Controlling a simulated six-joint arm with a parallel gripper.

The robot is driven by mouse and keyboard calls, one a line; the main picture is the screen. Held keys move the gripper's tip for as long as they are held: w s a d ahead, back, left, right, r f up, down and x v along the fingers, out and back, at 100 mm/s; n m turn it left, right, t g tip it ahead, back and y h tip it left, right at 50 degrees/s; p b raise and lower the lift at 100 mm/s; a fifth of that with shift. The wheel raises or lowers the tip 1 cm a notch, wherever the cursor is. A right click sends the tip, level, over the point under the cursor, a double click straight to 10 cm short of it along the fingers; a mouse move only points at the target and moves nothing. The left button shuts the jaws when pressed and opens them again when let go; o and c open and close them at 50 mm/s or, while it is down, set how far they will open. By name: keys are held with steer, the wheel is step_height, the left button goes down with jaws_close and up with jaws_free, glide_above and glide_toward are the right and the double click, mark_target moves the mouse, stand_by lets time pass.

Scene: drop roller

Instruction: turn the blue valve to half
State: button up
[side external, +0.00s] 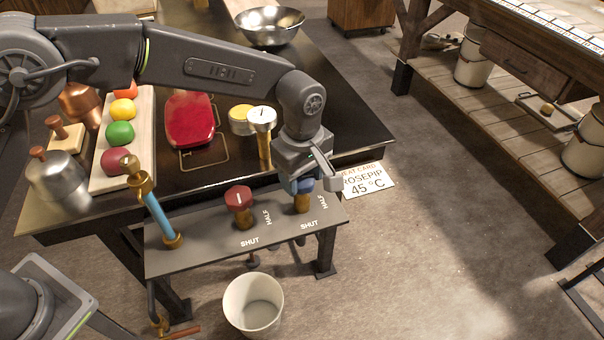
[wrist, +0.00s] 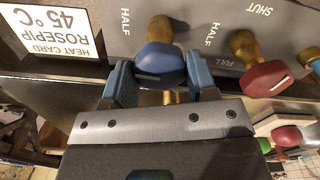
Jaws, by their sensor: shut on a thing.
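A HALF label (wrist: 125,22) lies left of the stem in the wrist view. In the side view HALF and SHUT labels show beside it.
A red valve (side external: 239,199) stands left of the blue one. A blue and brass tap-like pipe (side external: 158,215) rises from the panel's left end. A white bucket (side external: 253,304) is below. The heat card (side external: 367,181) reads ROSEPIP 45 °C.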

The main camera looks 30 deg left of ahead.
mark_target(302, 177)
steer(key=shift+n, duration=0.4)
steer(key=o, duration=0.9)
step_height(302, 177, up, 14)
steer(key=shift+f, duration=0.1)
stand_by(0.6)
